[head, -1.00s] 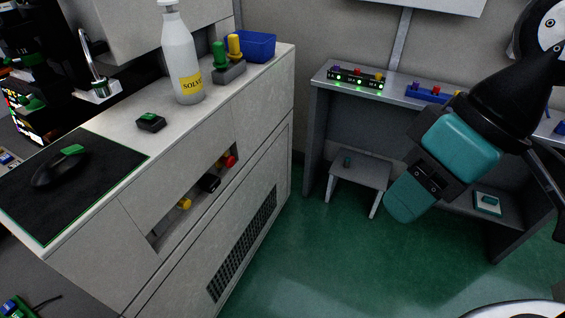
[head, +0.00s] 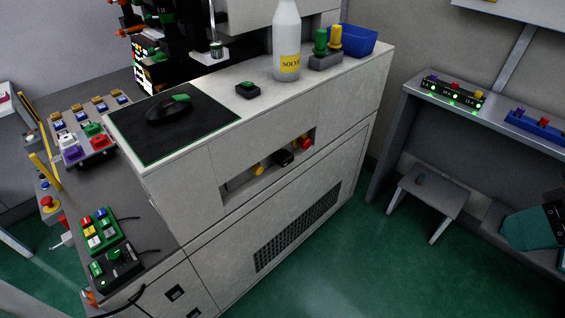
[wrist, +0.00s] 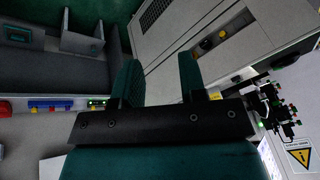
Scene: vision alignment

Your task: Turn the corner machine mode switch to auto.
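The pale corner machine (head: 190,185) stands in the middle of the head view. A recess in its front holds a yellow knob (head: 258,170), a black knob or switch (head: 284,158) and a red button (head: 306,142). I cannot tell which is the mode switch or read its setting. In the wrist view the recess shows at the upper right, with the yellow knob (wrist: 222,34) inside. My gripper (wrist: 160,62) is open and empty, its two teal fingers apart and clear of the machine. In the head view only a teal part of it shows at the right edge.
A grey stool (head: 432,193) stands at the right. Green floor (head: 345,270) is clear in front.

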